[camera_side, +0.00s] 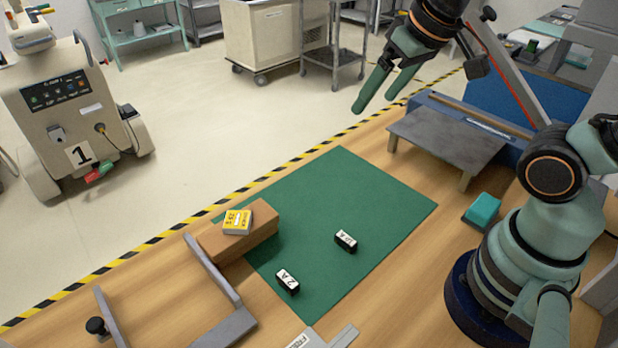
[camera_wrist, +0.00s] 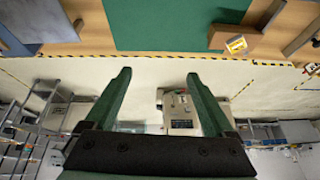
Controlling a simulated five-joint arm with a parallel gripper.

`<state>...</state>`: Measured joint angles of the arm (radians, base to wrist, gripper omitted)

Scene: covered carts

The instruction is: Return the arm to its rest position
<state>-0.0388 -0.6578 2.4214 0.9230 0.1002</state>
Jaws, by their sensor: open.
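My gripper (camera_side: 378,92) is open and empty, raised in the air at the top right of the side view, beyond the far edge of the table. Its two green fingers (camera_wrist: 160,88) stand wide apart in the wrist view with nothing between them. In the wrist view they point out over the floor past the table edge. My arm rises from its base at the right of the side view. The gripper touches nothing that I can see.
A green mat (camera_side: 390,200) holds two small black blocks with white labels (camera_side: 287,281) (camera_side: 346,241). A yellow-labelled box (camera_side: 237,222) sits on a wooden block (camera_side: 262,232). A grey platform (camera_side: 450,140) and a teal block (camera_side: 482,210) stand right. Carts stand on the floor beyond.

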